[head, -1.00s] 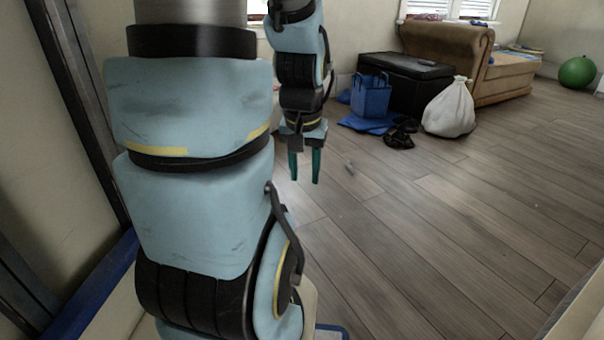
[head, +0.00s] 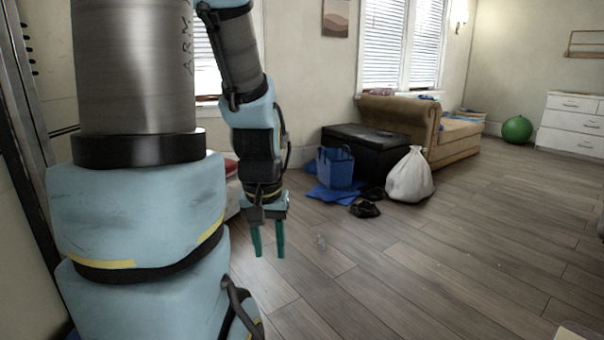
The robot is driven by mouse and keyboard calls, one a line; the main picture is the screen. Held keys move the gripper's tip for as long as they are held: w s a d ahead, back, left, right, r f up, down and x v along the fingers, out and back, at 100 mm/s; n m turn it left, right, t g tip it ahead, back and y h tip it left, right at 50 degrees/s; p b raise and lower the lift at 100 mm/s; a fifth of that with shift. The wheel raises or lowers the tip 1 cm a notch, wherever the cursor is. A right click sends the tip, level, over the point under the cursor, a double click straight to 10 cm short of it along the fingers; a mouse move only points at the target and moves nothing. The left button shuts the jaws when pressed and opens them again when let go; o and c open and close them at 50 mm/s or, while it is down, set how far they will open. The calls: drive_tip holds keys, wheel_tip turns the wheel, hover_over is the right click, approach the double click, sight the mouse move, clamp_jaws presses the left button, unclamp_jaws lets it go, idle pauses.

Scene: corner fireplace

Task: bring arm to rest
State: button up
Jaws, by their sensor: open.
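My gripper (head: 268,240) hangs at the end of my arm, left of the middle in the head view. Its two green fingers point down and stand apart, with nothing between them. It is above the wooden floor (head: 400,270), and no object touches it. My large arm links fill the left of the view and hide what lies behind them.
A blue bag (head: 335,168) stands before a black chest (head: 385,150). A white sack (head: 410,178) and dark shoes (head: 365,208) lie near. Behind are a brown couch (head: 455,130), a green ball (head: 517,129) and a white dresser (head: 570,125).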

wheel_tip(320, 180, up, 26)
drive_tip(key=p, duration=2.4)
drive_tip(key=shift+r, duration=0.1)
